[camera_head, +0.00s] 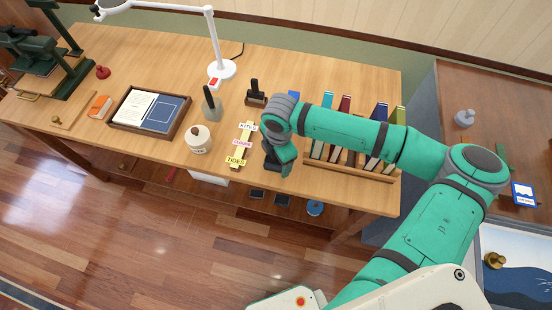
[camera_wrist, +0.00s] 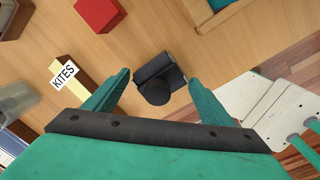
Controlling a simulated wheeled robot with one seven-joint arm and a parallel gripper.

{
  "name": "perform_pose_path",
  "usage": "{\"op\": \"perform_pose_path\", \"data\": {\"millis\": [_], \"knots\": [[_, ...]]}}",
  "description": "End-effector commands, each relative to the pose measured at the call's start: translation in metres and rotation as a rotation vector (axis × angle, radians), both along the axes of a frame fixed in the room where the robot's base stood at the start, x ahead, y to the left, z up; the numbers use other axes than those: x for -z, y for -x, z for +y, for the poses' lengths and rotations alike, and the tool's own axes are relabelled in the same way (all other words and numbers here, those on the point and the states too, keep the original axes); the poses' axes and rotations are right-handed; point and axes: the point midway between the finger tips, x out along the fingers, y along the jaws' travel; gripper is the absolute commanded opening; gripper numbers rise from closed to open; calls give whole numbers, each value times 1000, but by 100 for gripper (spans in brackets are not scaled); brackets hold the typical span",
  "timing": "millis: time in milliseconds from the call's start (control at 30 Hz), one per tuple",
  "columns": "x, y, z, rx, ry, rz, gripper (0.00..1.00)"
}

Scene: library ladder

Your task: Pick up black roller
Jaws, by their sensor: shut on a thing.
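The black roller (camera_wrist: 158,84) shows in the wrist view as a dark block with a round end towards the camera. In the head view my gripper (camera_head: 286,168) points down over the front part of the wooden table, right of the word strips. A dark part of the roller (camera_head: 270,160) shows beside the fingers there; my gripper and wrist hide much of it. I cannot tell whether the roller touches the tabletop.
Yellow word strips (camera_head: 241,145) lie just left of my gripper, with a round white jar (camera_head: 199,138) beyond. A wooden rack of books (camera_head: 350,167) stands close on the right. Another black-handled tool (camera_head: 256,94) stands behind. The table's front edge is near.

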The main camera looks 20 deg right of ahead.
Motion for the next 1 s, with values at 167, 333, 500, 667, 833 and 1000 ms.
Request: {"op": "perform_pose_path", "data": {"millis": [167,333,500,667,833,1000], "knots": [[-8,-1,0,0,0,-3,47],[-28,-1,-1,0,1,-3,47],[-58,22,-4,0,0,-3,47],[-93,52,-9,1,1,-3,47],[-109,93,-15,6,-1,-1,47],[-121,119,-17,1,1,-2,47]]}}
